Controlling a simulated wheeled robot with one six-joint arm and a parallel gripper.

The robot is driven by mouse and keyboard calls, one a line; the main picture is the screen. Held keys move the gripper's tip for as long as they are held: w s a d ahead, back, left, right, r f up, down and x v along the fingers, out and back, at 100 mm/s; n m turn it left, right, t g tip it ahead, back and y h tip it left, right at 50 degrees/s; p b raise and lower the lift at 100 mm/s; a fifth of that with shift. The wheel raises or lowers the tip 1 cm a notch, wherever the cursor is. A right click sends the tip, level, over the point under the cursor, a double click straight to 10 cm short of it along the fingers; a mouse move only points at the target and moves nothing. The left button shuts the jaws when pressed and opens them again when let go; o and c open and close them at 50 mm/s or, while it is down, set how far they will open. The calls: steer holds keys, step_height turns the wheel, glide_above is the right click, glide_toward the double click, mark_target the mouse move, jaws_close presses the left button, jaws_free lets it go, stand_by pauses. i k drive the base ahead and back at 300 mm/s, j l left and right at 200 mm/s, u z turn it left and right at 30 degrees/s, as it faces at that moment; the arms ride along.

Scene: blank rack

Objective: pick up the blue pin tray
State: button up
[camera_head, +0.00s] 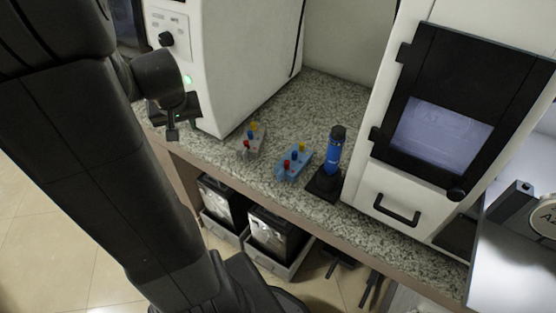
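The blue pin tray (294,164) lies on the speckled counter, left of a blue cylindrical tool on a black base. Small red, blue and yellow pins stand on it. A grey pin tray (251,142) with similar coloured pins lies further left. My gripper (173,130) seems to be the small dark end of my arm at the upper left, in front of the white machine. It is apart from both trays. Its fingers are too dark and small to tell whether they are open or shut.
The blue tool (333,151) stands close to the blue tray's right side. White machines stand left (228,60) and right (398,190) on the granite counter (318,95). Bins (277,238) sit below its front edge. Bare counter lies behind the trays.

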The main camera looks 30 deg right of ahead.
mark_target(297, 167)
steer(key=i+j+z, duration=0.15)
steer(key=j+z, duration=0.5)
steer(key=z, duration=1.05)
steer(key=i+j, duration=0.05)
